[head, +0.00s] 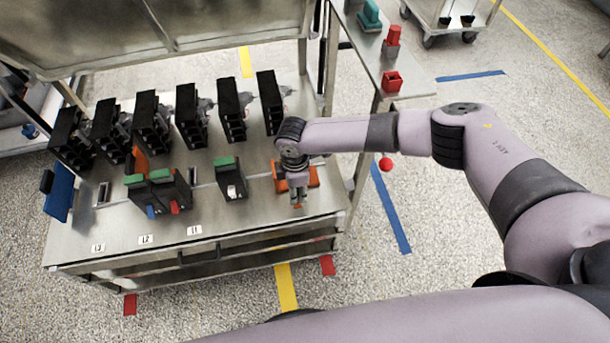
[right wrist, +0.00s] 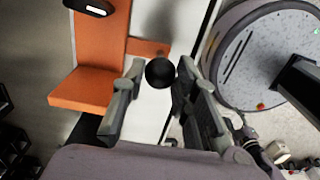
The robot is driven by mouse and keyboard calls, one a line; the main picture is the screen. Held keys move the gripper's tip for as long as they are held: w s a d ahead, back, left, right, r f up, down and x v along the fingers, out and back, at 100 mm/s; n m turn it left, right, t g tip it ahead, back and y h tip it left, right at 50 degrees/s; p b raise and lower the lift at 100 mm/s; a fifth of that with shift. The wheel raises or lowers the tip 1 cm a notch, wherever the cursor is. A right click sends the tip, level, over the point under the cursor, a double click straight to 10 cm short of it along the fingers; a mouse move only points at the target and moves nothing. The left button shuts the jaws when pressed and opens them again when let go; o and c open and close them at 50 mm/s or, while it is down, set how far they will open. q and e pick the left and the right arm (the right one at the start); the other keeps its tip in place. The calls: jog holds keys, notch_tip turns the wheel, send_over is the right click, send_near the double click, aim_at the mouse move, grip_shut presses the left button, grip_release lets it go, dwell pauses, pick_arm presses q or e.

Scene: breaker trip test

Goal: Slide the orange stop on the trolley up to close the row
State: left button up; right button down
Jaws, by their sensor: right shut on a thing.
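The orange stop (head: 314,176) sits on the steel trolley top (head: 130,232), near its right end. My right gripper (head: 297,198) points down over it and hides part of it. In the right wrist view the stop (right wrist: 85,88) is an orange bracket, and a round black knob (right wrist: 160,72) shows between my right gripper's fingers (right wrist: 154,88). The fingers are shut on this knob. Left of the stop, a black breaker with a green top (head: 230,180) stands apart, with a visible gap. Two more green-topped breakers (head: 160,190) stand together farther left. My left gripper is out of view.
Several black blocks (head: 190,115) stand in a row behind. A blue plate (head: 60,192) stands at the trolley's left end. Labels L1 (head: 194,230), L2 and L3 lie along the front. A side bench (head: 372,50) with red and green items is at the right.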

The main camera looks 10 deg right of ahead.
aim_at(231, 177)
jog(key=shift+a+b, duration=0.4)
jog(key=shift+a, duration=2.25)
jog(key=shift+a+b, duration=0.85)
jog(key=shift+a, duration=1.9)
jog(key=shift+a+b, duration=0.65)
jog(key=shift+a, duration=0.8)
jog(key=shift+a+b, duration=0.8)
jog(key=shift+a, duration=0.65)
jog(key=shift+a+b, duration=0.4)
jog(key=shift+a, duration=0.25)
jog(key=c, duration=1.7)
grip_release()
jog(key=shift+o, duration=2.6)
